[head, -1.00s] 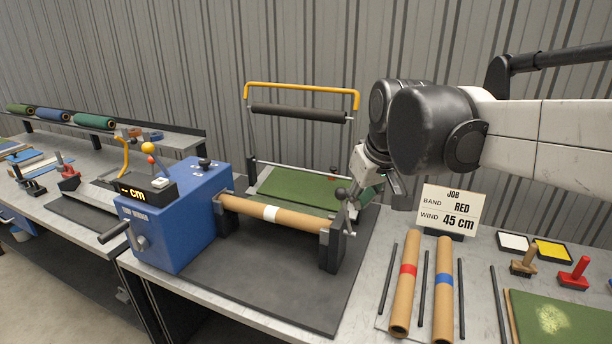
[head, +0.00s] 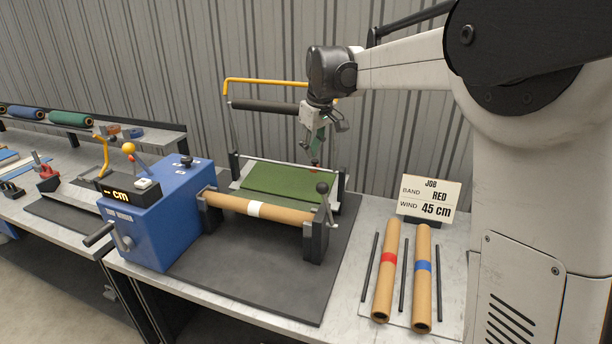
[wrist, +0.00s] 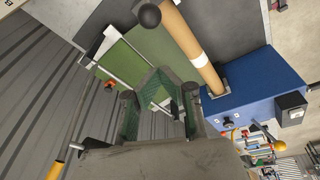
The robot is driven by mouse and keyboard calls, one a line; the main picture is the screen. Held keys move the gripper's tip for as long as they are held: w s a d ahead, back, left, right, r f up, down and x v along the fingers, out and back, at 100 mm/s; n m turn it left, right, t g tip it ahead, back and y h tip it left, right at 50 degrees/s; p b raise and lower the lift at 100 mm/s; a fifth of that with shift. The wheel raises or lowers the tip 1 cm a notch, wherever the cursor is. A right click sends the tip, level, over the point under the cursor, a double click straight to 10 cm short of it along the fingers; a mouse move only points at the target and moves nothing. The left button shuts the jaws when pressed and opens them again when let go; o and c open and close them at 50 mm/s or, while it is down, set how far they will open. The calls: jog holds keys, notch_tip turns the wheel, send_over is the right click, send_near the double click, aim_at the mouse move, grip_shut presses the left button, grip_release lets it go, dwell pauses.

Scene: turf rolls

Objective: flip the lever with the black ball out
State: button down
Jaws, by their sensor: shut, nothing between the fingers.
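The lever with the black ball (head: 322,187) stands on the dark right-hand support of the blue winder (head: 160,215). It points up, with its ball leaning slightly left. In the wrist view the black ball (wrist: 147,14) is at the top edge, beside the end of the cardboard tube. My gripper (head: 316,158) is shut and empty, pointing down. In the head view it appears just above the ball, over the back of the green turf bed. In the wrist view its green-padded fingers (wrist: 156,78) are apart from the lever.
The cardboard tube (head: 230,204) with a white band lies across the winder. An orange-handled roller frame (head: 232,90) stands behind the turf (head: 285,182). The job card (head: 429,198) and banded tubes (head: 386,260) are at right. The black mat's front is clear.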

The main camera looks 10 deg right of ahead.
jog(key=shift+w+f, duration=0.25)
jog(key=shift+w, duration=0.45)
notch_tip(320, 180, down, 9)
jog(key=s+d+p, duration=0.1)
jog(key=p, duration=0.1)
jog(key=shift+f, duration=0.15)
jog(key=shift+s+d, duration=0.1)
jog(key=shift+s, duration=0.05)
jog(key=shift+s, duration=0.1)
dwell(0.5)
